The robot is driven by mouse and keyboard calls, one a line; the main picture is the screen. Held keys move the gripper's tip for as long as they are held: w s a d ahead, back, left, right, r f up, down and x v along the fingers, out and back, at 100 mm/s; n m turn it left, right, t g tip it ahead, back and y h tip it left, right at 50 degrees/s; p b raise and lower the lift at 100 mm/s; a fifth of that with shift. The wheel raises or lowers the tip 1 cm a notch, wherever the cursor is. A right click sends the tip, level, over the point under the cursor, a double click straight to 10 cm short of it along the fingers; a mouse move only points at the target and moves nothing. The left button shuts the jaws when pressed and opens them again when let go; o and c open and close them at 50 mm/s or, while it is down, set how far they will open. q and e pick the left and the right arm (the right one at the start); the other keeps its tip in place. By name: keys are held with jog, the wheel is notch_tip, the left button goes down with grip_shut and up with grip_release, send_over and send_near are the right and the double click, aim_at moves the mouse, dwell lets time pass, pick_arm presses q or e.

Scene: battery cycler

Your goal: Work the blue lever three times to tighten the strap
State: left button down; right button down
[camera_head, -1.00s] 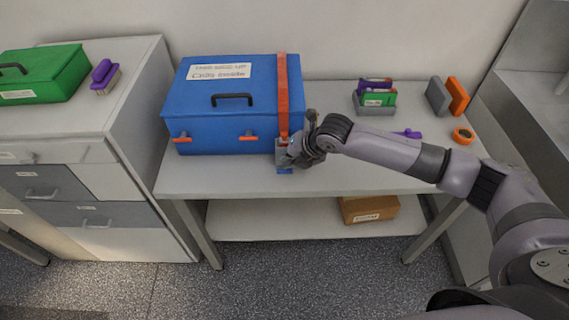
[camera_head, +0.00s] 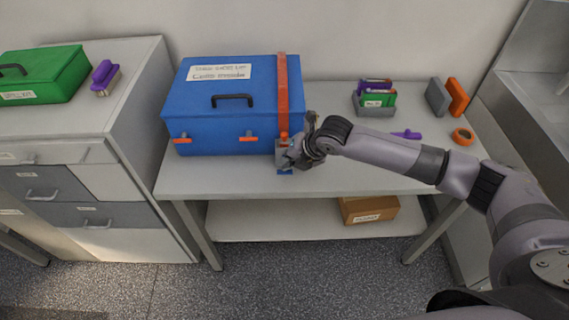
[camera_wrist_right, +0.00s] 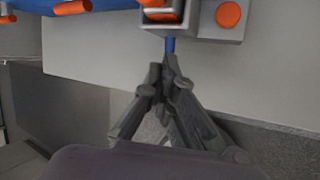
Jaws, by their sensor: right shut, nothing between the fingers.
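The blue lever (camera_head: 286,172) shows as a small blue piece below the grey ratchet buckle (camera_head: 281,150) on the front of the blue box (camera_head: 220,110). The orange strap (camera_head: 288,90) runs over the box's right end down to the buckle. In the right wrist view the lever (camera_wrist_right: 170,45) points down from the buckle (camera_wrist_right: 215,20). My right gripper (camera_wrist_right: 168,68) is shut and empty, its fingertips at the lever's lower end; I cannot tell whether they touch. In the head view the right gripper (camera_head: 291,160) partly covers the buckle. My left gripper is not in view.
The box stands on a grey table (camera_head: 230,180). To the right are a grey holder (camera_head: 374,109), a purple item (camera_head: 407,134), an orange tape roll (camera_head: 462,136) and upright blocks (camera_head: 438,97). A cabinet (camera_head: 130,110) with a green case (camera_head: 45,72) stands left. The table's front is clear.

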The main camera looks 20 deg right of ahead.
jog(key=r+p, duration=0.1)
jog(key=w+r+p, duration=0.1)
jog(key=r+p, duration=0.1)
jog(key=shift+d+r, duration=0.1)
jog(key=shift+d, duration=0.05)
dwell(0.5)
jog(key=r+p, duration=0.2)
jog(key=w+r+p, duration=0.1)
jog(key=r+p, duration=0.1)
jog(key=shift+d+r, duration=0.15)
jog(key=shift+r, duration=0.25)
dwell(0.8)
dwell(1.0)
